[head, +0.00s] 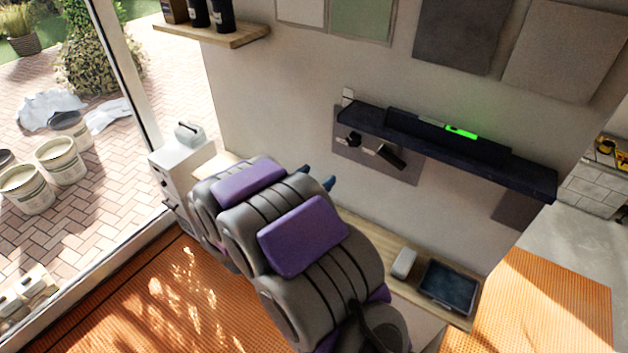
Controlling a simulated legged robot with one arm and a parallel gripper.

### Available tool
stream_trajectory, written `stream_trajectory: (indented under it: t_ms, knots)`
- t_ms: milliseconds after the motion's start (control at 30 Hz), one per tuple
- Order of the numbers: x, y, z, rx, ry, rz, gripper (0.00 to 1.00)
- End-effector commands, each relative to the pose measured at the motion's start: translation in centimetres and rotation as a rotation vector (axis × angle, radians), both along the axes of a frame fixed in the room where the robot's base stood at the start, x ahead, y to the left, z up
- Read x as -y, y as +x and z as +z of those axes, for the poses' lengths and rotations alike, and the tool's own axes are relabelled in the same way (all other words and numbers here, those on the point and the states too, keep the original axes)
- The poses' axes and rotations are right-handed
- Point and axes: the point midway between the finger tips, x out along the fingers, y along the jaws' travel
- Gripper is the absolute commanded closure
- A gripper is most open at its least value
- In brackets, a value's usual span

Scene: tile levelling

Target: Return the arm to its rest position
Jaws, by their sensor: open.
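My arm, grey with purple pads, reaches from the bottom right toward the middle of the head view. My gripper (318,178) shows only as two blue fingertips past the arm's far edge. The tips stand apart, and I see nothing between them. The rest of the gripper is hidden behind the arm. The tips are in front of the wall, left of and below a dark ledge (530,184). A dark bar (400,117) with a glowing green window (461,132) lies along the ledge.
Below the ledge are a grey tile (347,150) and black fittings. A wooden bench (455,316) holds a dark tray (448,286) and a pale block (404,262). A white cabinet (180,165) stands left, by the glass. Orange matting (190,300) covers the floor.

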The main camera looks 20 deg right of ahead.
Motion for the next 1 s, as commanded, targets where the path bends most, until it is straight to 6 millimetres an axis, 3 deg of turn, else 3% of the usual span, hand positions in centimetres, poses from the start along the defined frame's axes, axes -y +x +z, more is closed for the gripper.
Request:
stream_trajectory:
  t_ms: [500, 667, 833, 1000]
  knots:
    - [-0.2, -0.1, 0.0, -0.001, -0.001, 0.000, 0.28]
    - [-0.6, 0.7, -1.0, -0.011, 0.068, 0.044, 0.28]
    - [-3.2, 2.7, -3.7, -0.068, 0.285, 0.207, 0.28]
    - [-7.7, 3.1, -5.9, -0.179, 0.503, 0.421, 0.28]
